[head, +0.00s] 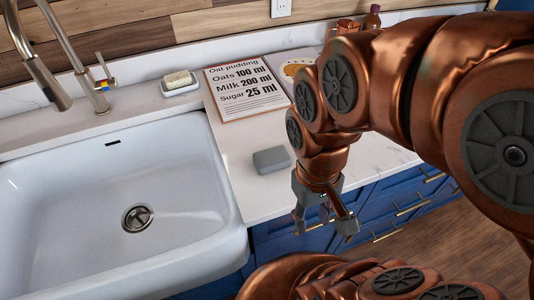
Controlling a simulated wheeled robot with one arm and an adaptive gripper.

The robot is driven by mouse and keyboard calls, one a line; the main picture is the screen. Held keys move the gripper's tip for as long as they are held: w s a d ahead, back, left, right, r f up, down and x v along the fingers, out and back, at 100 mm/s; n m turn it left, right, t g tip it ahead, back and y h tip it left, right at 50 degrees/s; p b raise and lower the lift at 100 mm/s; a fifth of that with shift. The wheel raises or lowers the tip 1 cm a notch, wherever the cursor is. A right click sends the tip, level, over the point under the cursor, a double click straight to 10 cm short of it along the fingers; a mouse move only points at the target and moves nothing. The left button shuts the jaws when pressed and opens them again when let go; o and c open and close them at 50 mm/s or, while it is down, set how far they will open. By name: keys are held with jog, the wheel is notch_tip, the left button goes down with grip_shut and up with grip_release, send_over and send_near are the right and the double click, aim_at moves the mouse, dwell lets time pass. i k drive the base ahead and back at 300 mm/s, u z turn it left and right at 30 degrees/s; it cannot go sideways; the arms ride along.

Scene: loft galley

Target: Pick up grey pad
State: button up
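The grey pad (271,160) is a small rounded block lying on the white counter, just right of the sink. My gripper (325,228) hangs to the right of the pad and lower in the picture, by the counter's front edge. Its fingers point down and are spread apart, with nothing seen between them. The gripper is apart from the pad. The pad is in full view.
The white sink (60,200) with a faucet (90,85) takes up the left. A recipe board (245,88) lies behind the pad. A soap dish (180,88) stands behind the sink. Blue drawers (375,205) with handles are below the counter. Bare counter surrounds the pad.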

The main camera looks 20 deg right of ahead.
aim_at(278, 158)
jog(key=z, duration=1.4)
jog(key=k, duration=1.5)
jog(key=u, duration=1.5)
jog(key=i, duration=1)
jog(key=z, duration=0.05)
